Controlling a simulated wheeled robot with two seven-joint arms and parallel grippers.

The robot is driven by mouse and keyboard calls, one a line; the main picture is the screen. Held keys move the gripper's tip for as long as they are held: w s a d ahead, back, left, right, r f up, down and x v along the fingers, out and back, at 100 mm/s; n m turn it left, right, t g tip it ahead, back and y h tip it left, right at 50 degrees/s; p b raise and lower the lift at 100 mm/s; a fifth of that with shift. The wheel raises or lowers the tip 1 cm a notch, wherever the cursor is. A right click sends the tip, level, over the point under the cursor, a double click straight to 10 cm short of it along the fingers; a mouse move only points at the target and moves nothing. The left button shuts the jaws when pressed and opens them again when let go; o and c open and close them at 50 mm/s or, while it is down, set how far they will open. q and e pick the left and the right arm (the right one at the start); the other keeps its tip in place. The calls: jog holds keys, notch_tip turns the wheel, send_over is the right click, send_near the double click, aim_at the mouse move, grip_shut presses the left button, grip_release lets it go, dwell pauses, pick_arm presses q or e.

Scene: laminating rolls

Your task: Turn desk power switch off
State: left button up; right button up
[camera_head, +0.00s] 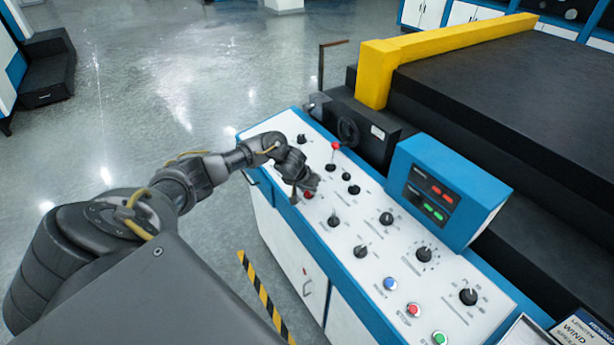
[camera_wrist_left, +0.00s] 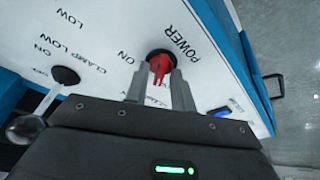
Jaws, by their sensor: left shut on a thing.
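The power switch is a red rotary knob on a dark round base, beside the word POWER on the white panel; it shows in the left wrist view (camera_wrist_left: 160,66) and partly in the head view (camera_head: 308,195). My left gripper (camera_wrist_left: 160,88) is shut on the red knob, with one grey finger on each side of it. In the head view the left gripper (camera_head: 306,186) reaches down onto the near-left part of the panel and covers part of the knob. My right gripper is in neither view.
A blue display box (camera_head: 440,190) stands behind. Open floor (camera_head: 150,90) lies to the left.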

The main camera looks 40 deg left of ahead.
pick_arm(q)
jog(key=shift+n+y, duration=0.3)
jog(key=shift+n, duration=0.8)
jog(key=o, duration=0.7)
jog(key=shift+c, duration=0.2)
jog(key=a+v, duration=0.1)
jog(key=v, duration=0.9)
jog(key=shift+d+r, duration=0.4)
jog(key=shift+d, duration=0.15)
